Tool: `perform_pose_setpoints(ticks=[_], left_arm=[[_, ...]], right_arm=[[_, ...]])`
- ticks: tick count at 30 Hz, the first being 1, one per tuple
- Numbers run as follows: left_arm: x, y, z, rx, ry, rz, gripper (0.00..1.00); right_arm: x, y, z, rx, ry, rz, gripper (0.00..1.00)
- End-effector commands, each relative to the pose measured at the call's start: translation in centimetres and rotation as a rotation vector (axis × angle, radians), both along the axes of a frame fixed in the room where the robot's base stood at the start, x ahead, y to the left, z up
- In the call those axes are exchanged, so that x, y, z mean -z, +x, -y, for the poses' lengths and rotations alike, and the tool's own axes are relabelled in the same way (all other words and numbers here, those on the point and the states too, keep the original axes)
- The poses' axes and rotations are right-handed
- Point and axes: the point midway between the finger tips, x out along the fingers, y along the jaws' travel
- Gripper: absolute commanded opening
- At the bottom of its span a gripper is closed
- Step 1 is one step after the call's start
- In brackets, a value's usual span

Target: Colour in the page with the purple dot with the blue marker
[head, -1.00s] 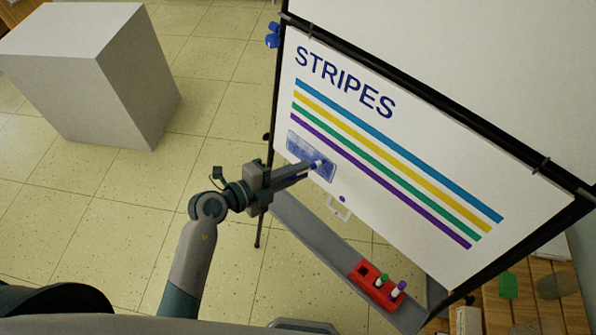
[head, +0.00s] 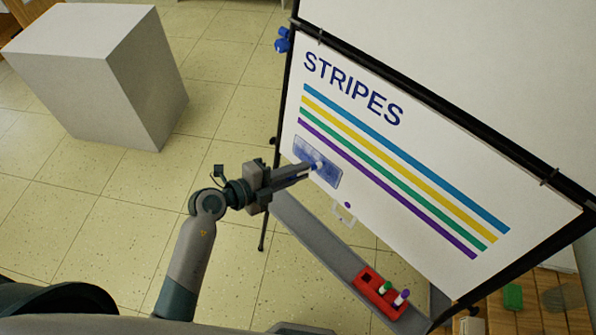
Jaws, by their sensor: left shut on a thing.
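The white page headed STRIPES (head: 420,170) hangs on a black-framed easel and carries blue, yellow, green and purple stripes. A purple dot (head: 348,204) sits near its lower edge. Left of the dot is a rectangle (head: 330,179) filled with uneven blue, darker and paler in places. My left gripper (head: 304,172) is shut on the blue marker (head: 318,165), in front of this rectangle. The fingers hide most of the marker, and I cannot tell whether its tip touches the page. My right gripper is out of view.
A white block (head: 95,80) stands on the floor at left. A wooden table (head: 535,315) is at lower right.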

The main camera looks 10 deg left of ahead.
Motion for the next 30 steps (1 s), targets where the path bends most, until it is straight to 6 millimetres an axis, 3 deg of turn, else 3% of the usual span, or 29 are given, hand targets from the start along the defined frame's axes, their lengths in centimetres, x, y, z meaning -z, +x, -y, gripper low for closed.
perform_pose_setpoints(ticks=[30], left_arm=[[0.0, 1.5, -1.5, -0.002, 0.000, 0.002, 0.00]], right_arm=[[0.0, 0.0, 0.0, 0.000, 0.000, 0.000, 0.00]])
